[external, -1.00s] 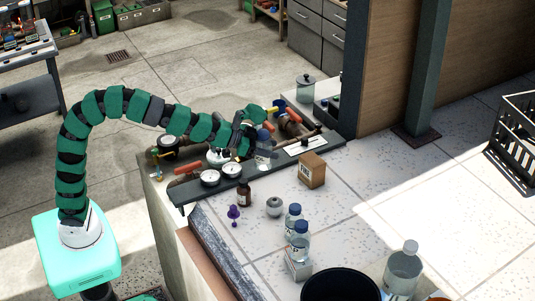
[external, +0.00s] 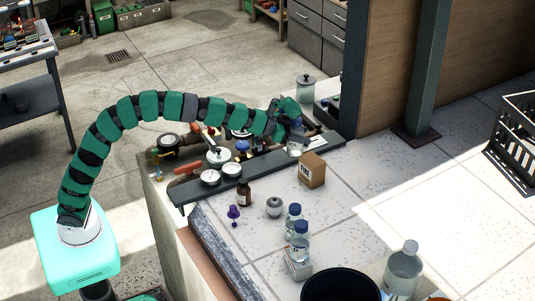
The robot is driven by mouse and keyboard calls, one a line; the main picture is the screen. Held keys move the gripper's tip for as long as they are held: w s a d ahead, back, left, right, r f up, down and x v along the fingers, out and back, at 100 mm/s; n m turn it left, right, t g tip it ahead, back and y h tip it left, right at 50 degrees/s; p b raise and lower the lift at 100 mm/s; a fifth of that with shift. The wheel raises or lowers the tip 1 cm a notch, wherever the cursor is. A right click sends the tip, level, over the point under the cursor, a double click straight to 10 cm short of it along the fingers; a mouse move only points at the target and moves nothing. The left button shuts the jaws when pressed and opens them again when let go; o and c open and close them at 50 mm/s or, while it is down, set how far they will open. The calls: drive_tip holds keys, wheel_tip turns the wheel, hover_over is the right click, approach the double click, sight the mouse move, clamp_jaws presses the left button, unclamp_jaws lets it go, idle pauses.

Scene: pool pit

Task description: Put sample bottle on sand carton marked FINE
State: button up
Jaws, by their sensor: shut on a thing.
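My gripper (external: 294,138) is over the dark ledge at the far end of the counter. It is shut on a small clear bottle (external: 295,149), mostly hidden by the gripper and hard to make out. A brown carton (external: 312,171) with a marking too small to read stands on the pale tiles, just right of and nearer the camera than my gripper. Two similar clear bottles with blue caps stand farther forward, one (external: 293,218) behind the other (external: 299,243). A small whitish block (external: 297,266) is at the front bottle's foot; its marking is unreadable.
On the tiles are a brown bottle (external: 244,193), a purple item (external: 233,213), a grey round jar (external: 274,207), a black tub (external: 341,286) and a large clear bottle (external: 402,270). Gauges (external: 210,177) and valves crowd the ledge. Tiles right of the carton are clear.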

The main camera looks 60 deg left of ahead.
drive_tip(key=shift+a+f+x, duration=0.15)
drive_tip(key=shift+x, duration=1.7)
drive_tip(key=shift+a+f+x, duration=0.15)
drive_tip(key=shift+x, duration=1.7)
drive_tip(key=shift+f, duration=0.25)
drive_tip(key=shift+f, duration=0.15)
drive_tip(key=o, duration=1.1)
drive_tip(key=shift+c, duration=0.2)
